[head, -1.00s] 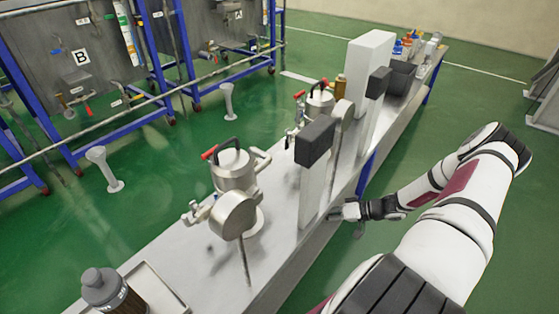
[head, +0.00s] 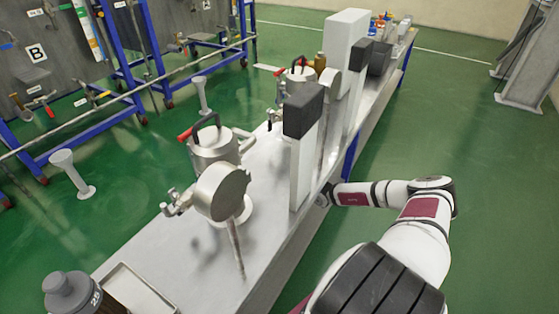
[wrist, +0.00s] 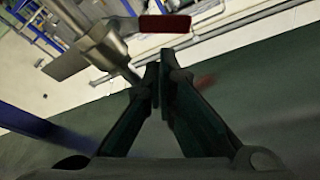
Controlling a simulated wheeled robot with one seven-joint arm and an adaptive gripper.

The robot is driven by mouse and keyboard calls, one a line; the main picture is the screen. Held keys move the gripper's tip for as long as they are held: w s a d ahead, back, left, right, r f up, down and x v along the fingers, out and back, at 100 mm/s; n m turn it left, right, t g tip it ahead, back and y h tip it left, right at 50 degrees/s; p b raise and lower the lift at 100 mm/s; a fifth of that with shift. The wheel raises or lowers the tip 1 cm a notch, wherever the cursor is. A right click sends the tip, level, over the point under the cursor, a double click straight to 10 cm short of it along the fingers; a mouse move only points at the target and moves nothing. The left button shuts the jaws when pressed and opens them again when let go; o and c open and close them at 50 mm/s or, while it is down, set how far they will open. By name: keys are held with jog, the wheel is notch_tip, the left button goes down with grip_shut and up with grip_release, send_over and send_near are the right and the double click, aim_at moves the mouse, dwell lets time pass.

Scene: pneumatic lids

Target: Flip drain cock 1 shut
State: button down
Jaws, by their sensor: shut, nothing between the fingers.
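In the head view, a steel vessel (head: 212,152) with a black-and-red lid handle stands on the bench, a small metal cock (head: 175,204) on its left side. A second vessel (head: 297,84) stands farther back with small fittings at its side. I cannot read which carries number 1. My gripper is at the bench's right edge, mostly hidden in the head view. In the wrist view my gripper (wrist: 158,85) is shut and empty. Beyond its tips are a blurred steel fitting (wrist: 102,42) and a dark red bar (wrist: 165,23), apart from the fingers as far as I can tell.
The steel bench (head: 170,255) runs away from me. Green floor is free on the right.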

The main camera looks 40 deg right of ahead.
jog(key=b+x, duration=0.1)
jog(key=x, duration=0.3)
jog(key=shift+r, duration=0.1)
